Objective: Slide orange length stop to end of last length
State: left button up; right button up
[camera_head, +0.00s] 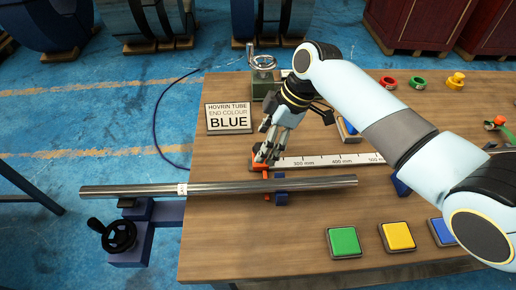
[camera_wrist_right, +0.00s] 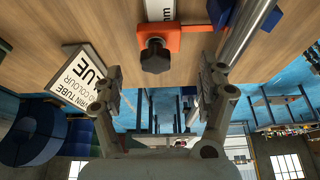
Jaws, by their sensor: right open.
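The orange length stop (camera_head: 257,161) sits at the left end of a white scale (camera_head: 335,160) on the bench. In the right wrist view the stop (camera_wrist_right: 188,40) shows with a dark knob (camera_wrist_right: 156,56) on its near side. My right gripper (camera_head: 265,156) is at the stop, partly covering it in the head view. It is open, its fingers (camera_wrist_right: 162,75) spread on either side of the knob. Contact cannot be told. A steel tube (camera_head: 225,187) lies along the front, beside the scale. My left gripper is out of view.
A sign reading "HOVRIN TUBE END COLOUR BLUE" (camera_head: 229,117) stands left of the gripper. Blue supports (camera_head: 281,196) hold the tube near a hand wheel (camera_head: 119,235). Green (camera_head: 344,241) and yellow (camera_head: 397,236) pads lie in front. A vice-like device (camera_head: 263,78) stands behind.

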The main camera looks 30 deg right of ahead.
jog(key=x, duration=0.4)
jog(key=shift+d, duration=0.1)
jog(key=shift+f, duration=0.25)
jog(key=shift+c, duration=1.8)
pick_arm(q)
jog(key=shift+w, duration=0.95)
pick_arm(e)
grip_shut()
